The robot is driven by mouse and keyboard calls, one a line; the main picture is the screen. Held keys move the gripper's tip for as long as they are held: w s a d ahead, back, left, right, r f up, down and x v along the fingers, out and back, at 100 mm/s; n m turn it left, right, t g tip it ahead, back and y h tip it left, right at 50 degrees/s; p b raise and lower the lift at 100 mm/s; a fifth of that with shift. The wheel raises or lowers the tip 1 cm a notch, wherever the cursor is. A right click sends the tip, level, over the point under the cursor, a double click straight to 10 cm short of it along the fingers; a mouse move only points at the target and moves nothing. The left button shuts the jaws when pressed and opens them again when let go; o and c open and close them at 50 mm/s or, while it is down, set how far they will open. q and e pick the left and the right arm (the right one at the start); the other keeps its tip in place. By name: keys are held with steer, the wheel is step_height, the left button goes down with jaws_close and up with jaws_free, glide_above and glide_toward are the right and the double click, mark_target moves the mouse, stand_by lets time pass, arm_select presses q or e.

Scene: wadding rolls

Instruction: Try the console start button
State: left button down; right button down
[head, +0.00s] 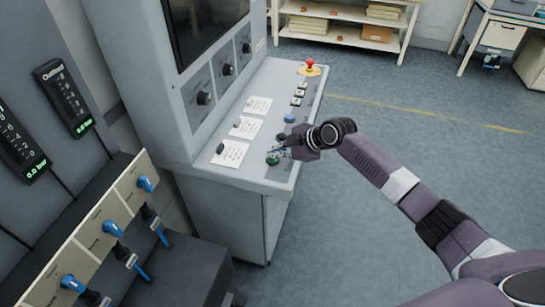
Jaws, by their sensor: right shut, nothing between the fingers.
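The grey console (245,176) stands in the middle of the head view, with a sloping panel of controls. A green button (272,160) sits near the panel's front end; I cannot read its label. My right gripper (277,150) is shut and empty, its fingertips right at the green button. The fingers partly cover the button, and I cannot tell whether they touch it. My left gripper is out of view.
A blue button (290,118) and a red mushroom button (310,63) sit farther back on the panel. White cards (230,153) lie along its left side. Blue-handled valves (113,229) stand at lower left. The floor to the right is clear.

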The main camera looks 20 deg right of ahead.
steer(key=shift+r+p, duration=0.35)
steer(key=shift+r, duration=0.35)
steer(key=shift+r+p, duration=1.85)
steer(key=shift+r, duration=0.7)
